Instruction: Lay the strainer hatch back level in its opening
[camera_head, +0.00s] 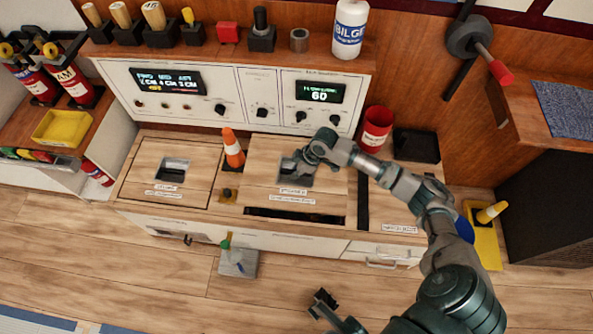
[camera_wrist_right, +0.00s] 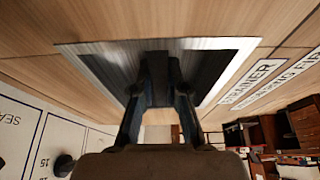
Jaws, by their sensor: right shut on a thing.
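The strainer hatch (camera_head: 262,184) is a pale wood panel in the bench top, with a label and a recessed metal pull. A dark gap (camera_head: 295,216) shows along its front edge, so it does not sit flush there. My right gripper (camera_head: 300,168) is at the pull. In the right wrist view, its two fingers (camera_wrist_right: 158,85) reach into the metal-framed recess (camera_wrist_right: 95,58) and are shut on the pull, whose grip part is mostly hidden. My left gripper (camera_head: 324,302) seems to show low in the head view, away from the bench; its fingers are unclear.
A second hatch (camera_head: 150,178) lies flat at left. A red can (camera_head: 375,128) and a dark box (camera_head: 416,146) are at the right. The control panel (camera_head: 240,93) rises behind. The floor in front is mostly clear.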

